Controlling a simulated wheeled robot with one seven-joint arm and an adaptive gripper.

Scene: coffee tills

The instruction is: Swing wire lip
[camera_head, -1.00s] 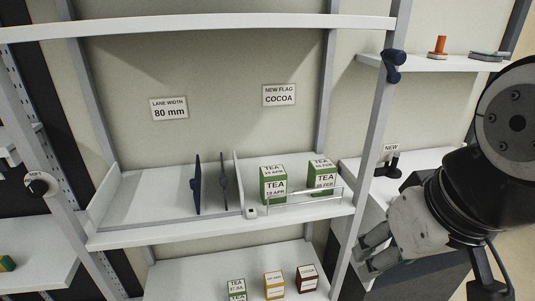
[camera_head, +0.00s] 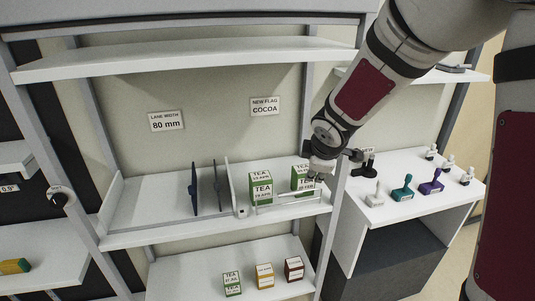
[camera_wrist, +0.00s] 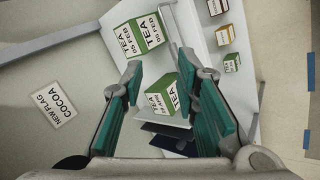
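The wire lip (camera_head: 285,203) is a thin pale rail along the shelf's front edge, before two groups of green-and-white tea boxes. The left tea boxes (camera_head: 261,188) and right tea boxes (camera_head: 300,179) stand upright behind it. I cannot tell whether a finger touches the wire.
Dark blue dividers (camera_head: 194,189) and a pale divider (camera_head: 231,187) stand left of the tea. A lower shelf (camera_head: 190,278) holds small boxes. A right-hand counter (camera_head: 400,215) carries several stamp-like tools. The lane left of the dividers is empty.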

